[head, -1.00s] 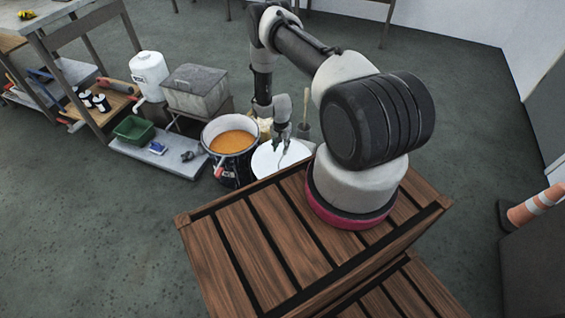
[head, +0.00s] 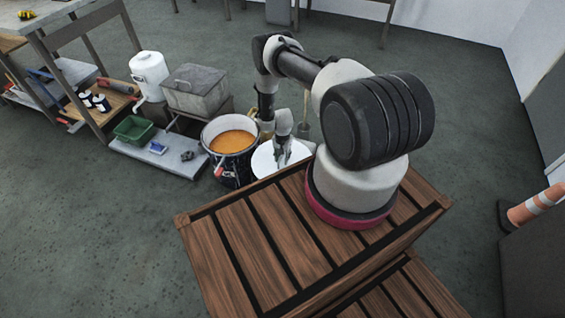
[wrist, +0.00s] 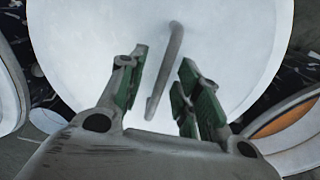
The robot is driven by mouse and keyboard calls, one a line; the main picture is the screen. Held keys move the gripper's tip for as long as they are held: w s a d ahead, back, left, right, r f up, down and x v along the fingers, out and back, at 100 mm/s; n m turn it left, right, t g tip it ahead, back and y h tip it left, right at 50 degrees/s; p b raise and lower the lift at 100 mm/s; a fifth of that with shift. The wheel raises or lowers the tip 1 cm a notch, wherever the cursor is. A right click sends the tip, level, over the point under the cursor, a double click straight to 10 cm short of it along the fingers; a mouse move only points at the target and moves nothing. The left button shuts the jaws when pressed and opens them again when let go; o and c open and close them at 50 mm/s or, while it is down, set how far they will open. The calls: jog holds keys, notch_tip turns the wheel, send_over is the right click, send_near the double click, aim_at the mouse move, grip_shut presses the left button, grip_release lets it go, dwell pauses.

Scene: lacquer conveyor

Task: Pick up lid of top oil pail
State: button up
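A round white lid (head: 264,160) with a thin grey bar handle (wrist: 165,75) lies below my gripper (head: 282,157). The lid also fills most of the wrist view (wrist: 225,45). In the wrist view my gripper (wrist: 164,65) is open, with green-padded fingers on either side of the handle. The handle shows between the fingers, and no grip on it is visible. The pail under the lid is mostly hidden. A dark open pail with orange contents (head: 232,142) stands to the left of the lid.
A wooden slatted platform (head: 225,245) is in front. A low grey shelf (head: 160,158) with a green tray (head: 135,129) stands at left, beside a white container (head: 149,73) and a grey metal box (head: 197,87). An orange-white cone (head: 533,205) lies at right.

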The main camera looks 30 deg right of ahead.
jog(key=shift+f, duration=0.2)
dwell(0.3)
grip_shut()
jog(key=shift+r, duration=0.15)
